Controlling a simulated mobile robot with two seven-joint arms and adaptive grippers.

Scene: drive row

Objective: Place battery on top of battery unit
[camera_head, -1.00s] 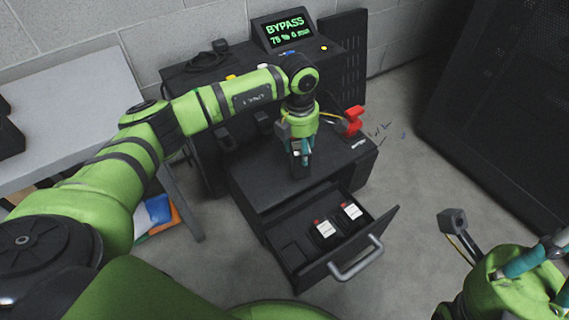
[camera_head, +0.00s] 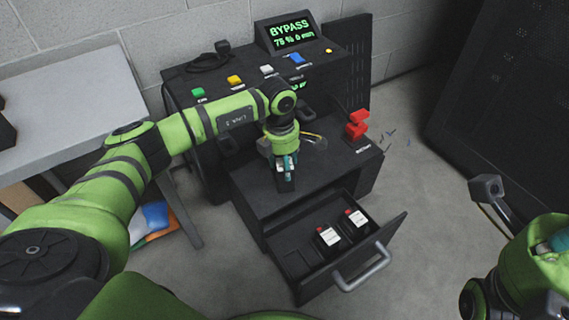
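The black battery unit (camera_head: 245,190) stands low in front of the console, with its drawer (camera_head: 318,293) pulled open. Two black batteries with white and red labels, one on the left (camera_head: 327,238) and one on the right (camera_head: 355,225), sit in the drawer; the slot at its left is empty. My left gripper (camera_head: 286,170), with teal fingers, is over the unit's top and shut on a dark battery (camera_head: 285,184). Whether this battery touches the top is unclear. My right gripper (camera_head: 552,246) is at the right edge, partly cut off; its opening cannot be made out.
The console behind has green, yellow, white and blue buttons (camera_head: 235,81) and a BYPASS screen (camera_head: 290,32). A red part (camera_head: 357,124) stands at the unit's right side. A grey table (camera_head: 70,105) is at left, a dark cabinet (camera_head: 510,100) at right. Floor right of the drawer is clear.

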